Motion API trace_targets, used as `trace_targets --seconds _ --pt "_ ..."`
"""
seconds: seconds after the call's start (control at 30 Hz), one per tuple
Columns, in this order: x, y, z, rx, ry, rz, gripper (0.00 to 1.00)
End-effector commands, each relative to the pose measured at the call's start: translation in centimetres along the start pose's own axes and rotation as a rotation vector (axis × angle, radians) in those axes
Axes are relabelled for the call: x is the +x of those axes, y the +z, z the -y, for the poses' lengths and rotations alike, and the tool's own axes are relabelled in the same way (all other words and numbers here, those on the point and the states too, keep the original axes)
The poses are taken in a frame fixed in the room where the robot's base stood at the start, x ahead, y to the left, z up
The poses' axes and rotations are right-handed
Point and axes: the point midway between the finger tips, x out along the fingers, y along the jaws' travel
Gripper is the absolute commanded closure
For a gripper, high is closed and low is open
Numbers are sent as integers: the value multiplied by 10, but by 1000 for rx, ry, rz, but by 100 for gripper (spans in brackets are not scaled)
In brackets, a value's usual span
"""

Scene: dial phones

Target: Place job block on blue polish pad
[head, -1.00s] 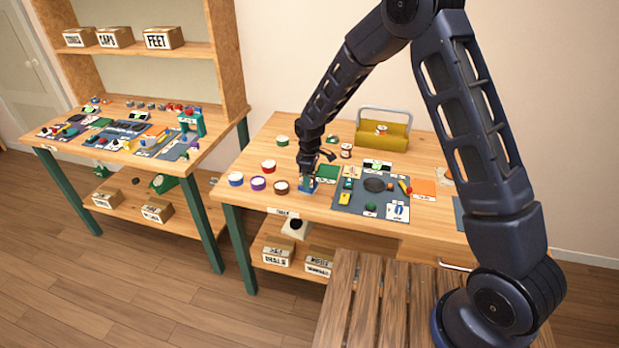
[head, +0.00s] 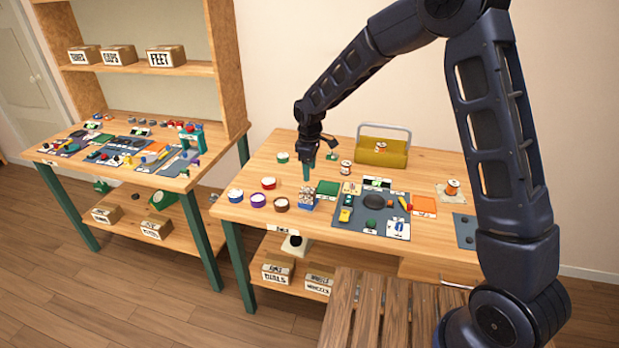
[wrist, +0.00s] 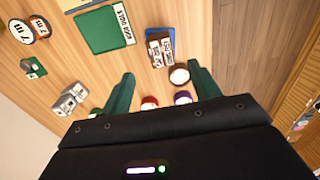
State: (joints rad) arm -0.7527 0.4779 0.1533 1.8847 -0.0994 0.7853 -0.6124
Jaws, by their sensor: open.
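A small greyish block with white labels, apparently the job block (head: 306,196), sits on the blue polish pad (head: 308,207). In the wrist view the block (wrist: 155,51) lies over the blue pad (wrist: 172,42), whose edge shows beside it. My gripper (head: 312,176) is above and behind the block in the head view, apart from it. In the wrist view its two green fingers (wrist: 162,86) are spread with nothing held between them. The block's underside is hidden.
A green pad (head: 328,187) lies just right of the blue pad. Lidded round pots, including a brown one (head: 281,204), stand to its left. A grey mat (head: 350,216) with tools is to the right. A yellow toolbox (head: 381,152) stands behind.

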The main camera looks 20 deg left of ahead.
Motion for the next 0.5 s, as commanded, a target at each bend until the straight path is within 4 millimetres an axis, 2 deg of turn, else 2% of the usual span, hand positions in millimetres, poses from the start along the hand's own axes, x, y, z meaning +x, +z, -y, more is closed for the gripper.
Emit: trace_targets --seconds 0.37,0.5 --pt "-9 3 -1 7 2 0 39" --pt "-31 27 -10 65 18 -9 39"
